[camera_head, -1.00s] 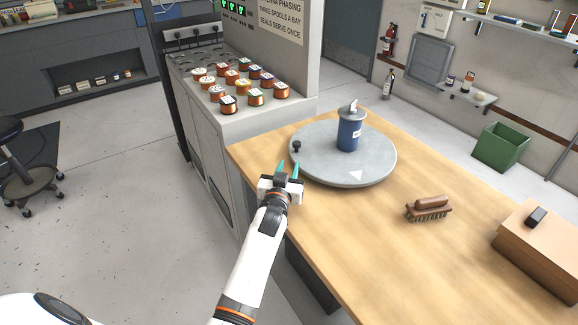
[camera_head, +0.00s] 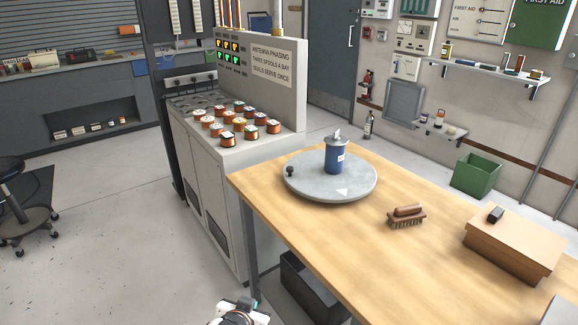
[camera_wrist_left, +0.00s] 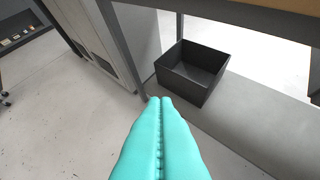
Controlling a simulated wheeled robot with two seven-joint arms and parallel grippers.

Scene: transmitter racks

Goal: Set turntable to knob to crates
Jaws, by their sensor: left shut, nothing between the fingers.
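The grey round turntable (camera_head: 330,187) lies on the wooden table (camera_head: 400,252). Its small black knob (camera_head: 290,171) stands at the left rim, on the side towards the spool cabinet. A white triangle mark (camera_head: 342,192) is on the front of the disc. A blue canister (camera_head: 335,158) with a grey lid stands upright on the turntable. My left gripper (camera_wrist_left: 160,100) shows teal fingers pressed together with nothing between them. It is low, beside the table and apart from the turntable; the head view shows only part of its wrist at the bottom edge. My right gripper is not in view.
A brush (camera_head: 407,217) and a brown box (camera_head: 512,245) with a black object on top are on the table. A black open bin (camera_wrist_left: 192,71) sits below the table. A cabinet (camera_head: 215,150) with several copper spools stands left. A green bin (camera_head: 476,175) is behind.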

